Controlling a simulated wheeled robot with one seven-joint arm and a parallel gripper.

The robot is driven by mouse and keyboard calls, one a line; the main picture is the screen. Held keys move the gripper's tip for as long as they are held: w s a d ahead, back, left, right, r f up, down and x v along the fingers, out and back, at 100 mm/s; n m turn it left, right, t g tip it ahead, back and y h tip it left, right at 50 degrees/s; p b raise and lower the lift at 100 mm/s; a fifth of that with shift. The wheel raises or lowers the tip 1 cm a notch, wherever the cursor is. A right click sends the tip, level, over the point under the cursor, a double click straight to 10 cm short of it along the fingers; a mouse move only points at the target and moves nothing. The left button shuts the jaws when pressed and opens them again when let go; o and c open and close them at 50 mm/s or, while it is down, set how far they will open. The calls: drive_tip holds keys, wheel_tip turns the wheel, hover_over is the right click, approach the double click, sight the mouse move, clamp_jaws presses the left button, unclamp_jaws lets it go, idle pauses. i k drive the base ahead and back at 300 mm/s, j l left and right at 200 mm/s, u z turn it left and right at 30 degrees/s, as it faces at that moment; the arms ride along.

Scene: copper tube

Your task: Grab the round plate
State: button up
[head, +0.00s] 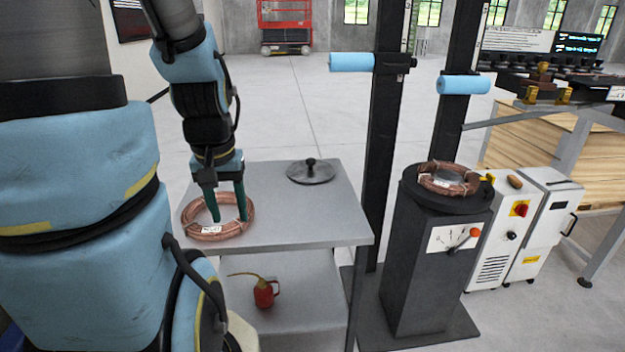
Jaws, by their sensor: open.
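The round plate (322,177) is a dark grey disc with a black knob at its centre. It lies flat near the back right part of the grey table top in the head view, with nothing on it. My gripper (229,219) points down with its two green fingers spread apart. It is to the left of the plate and nearer to me, clear of it. The fingertips appear inside or just above the ring of a copper tube coil (205,233) on the table. I cannot tell whether they touch the coil.
The table top (290,225) is bare between coil and plate. A red oil can (264,294) stands on the lower shelf. Right of the table are black posts with blue rollers (352,62) and a dark machine (432,265) bearing another copper coil (441,187).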

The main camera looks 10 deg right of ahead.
sight(311, 170)
drive_tip(key=k+u, duration=0.2)
drive_tip(key=u, duration=1.15)
drive_tip(key=k+l+u, duration=0.1)
drive_tip(key=l, duration=0.35)
drive_tip(key=k+l+u, duration=0.1)
drive_tip(key=l, duration=0.3)
drive_tip(key=k+l+u, duration=0.15)
drive_tip(key=l, duration=0.3)
drive_tip(key=k+l+u, duration=0.1)
drive_tip(key=l, duration=0.3)
drive_tip(key=k, duration=0.1)
